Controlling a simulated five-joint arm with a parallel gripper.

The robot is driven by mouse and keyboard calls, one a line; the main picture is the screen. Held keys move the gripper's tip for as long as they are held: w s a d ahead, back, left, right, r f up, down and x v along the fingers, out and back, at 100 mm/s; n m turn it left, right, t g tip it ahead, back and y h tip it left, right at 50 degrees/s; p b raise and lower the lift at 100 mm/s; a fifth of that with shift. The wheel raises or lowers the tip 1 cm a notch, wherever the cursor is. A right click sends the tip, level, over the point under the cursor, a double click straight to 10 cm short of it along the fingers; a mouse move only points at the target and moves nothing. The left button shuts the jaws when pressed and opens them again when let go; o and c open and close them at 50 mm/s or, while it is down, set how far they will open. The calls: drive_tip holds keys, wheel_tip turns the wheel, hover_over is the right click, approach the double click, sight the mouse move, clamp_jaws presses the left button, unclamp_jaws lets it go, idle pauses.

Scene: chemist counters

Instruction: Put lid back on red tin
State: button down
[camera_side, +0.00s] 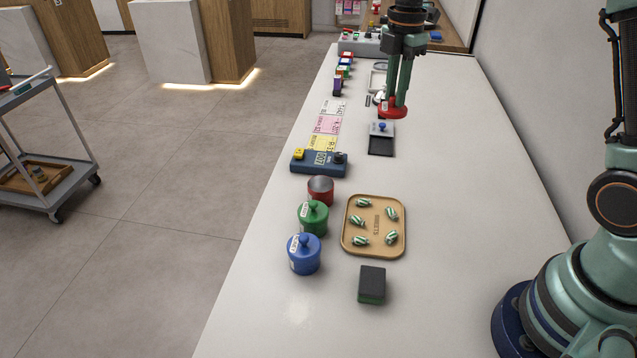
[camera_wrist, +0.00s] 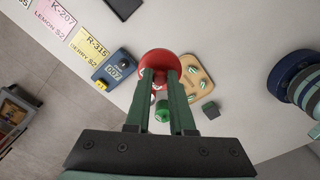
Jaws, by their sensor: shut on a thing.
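The red lid (camera_side: 391,112) is gripped between the fingers of my gripper (camera_side: 396,104), held above the far part of the counter. In the wrist view the lid (camera_wrist: 158,61) sits at the tips of my gripper (camera_wrist: 160,76). The red tin (camera_side: 320,191) stands upright and lidless on the counter, nearer the side camera and left of the lid, with a dark grey top. My gripper is well away from it. In the wrist view the lid and fingers hide most or all of the tin.
A lidded green tin (camera_side: 313,217) and blue tin (camera_side: 304,254) stand close to the red tin. A tan tray (camera_side: 374,252) of striped sweets lies right of them, a dark block (camera_side: 372,284) nearer. A blue device (camera_side: 319,165) stands behind the red tin.

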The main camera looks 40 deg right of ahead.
drive_tip(key=w+a+f+n, duration=0.1)
drive_tip(key=a+f+n, duration=0.25)
drive_tip(key=a, duration=0.45)
drive_tip(key=w+a+f+n, duration=0.2)
drive_tip(key=a+f+n, duration=0.15)
drive_tip(key=a, duration=0.45)
drive_tip(key=shift+m, duration=0.5)
drive_tip(key=shift+s+f, duration=0.15)
drive_tip(key=shift+f, duration=3.25)
drive_tip(key=shift+f, duration=0.15)
drive_tip(key=shift+c, duration=1.1)
unclamp_jaws()
wheel_tip(320, 180, up, 7)
